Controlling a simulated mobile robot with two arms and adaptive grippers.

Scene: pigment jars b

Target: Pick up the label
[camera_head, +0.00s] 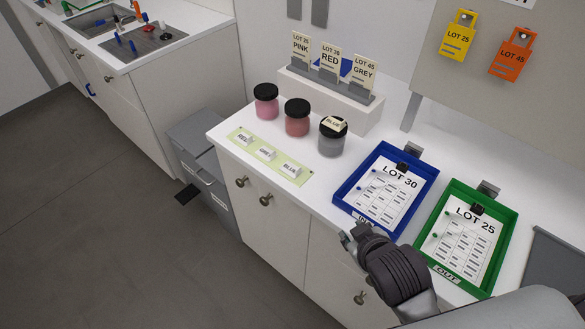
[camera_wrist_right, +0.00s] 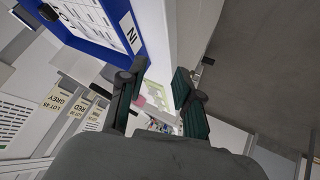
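A small cream label (camera_head: 334,125) reading BLUE lies tilted on the black lid of the grey jar (camera_head: 332,145). Small white labels, apparently RED (camera_head: 243,140), GREY (camera_head: 266,153) and BLUE (camera_head: 291,168), stand on a pale green strip (camera_head: 236,131) at the counter's front edge. The strip also shows between my fingers in the right wrist view (camera_wrist_right: 152,92). My right gripper (camera_head: 354,235) is in front of the blue tray, apart from the labels. Its fingers are spread and empty in the right wrist view (camera_wrist_right: 160,88). My left gripper is not in view.
A pink jar (camera_head: 266,108) and a red jar (camera_head: 297,124) stand left of the grey one. Behind them is a card rack (camera_head: 325,90). A blue tray (camera_head: 345,205) and a green tray (camera_head: 510,225) lie to the right. Tags (camera_head: 458,36) hang on the wall panel.

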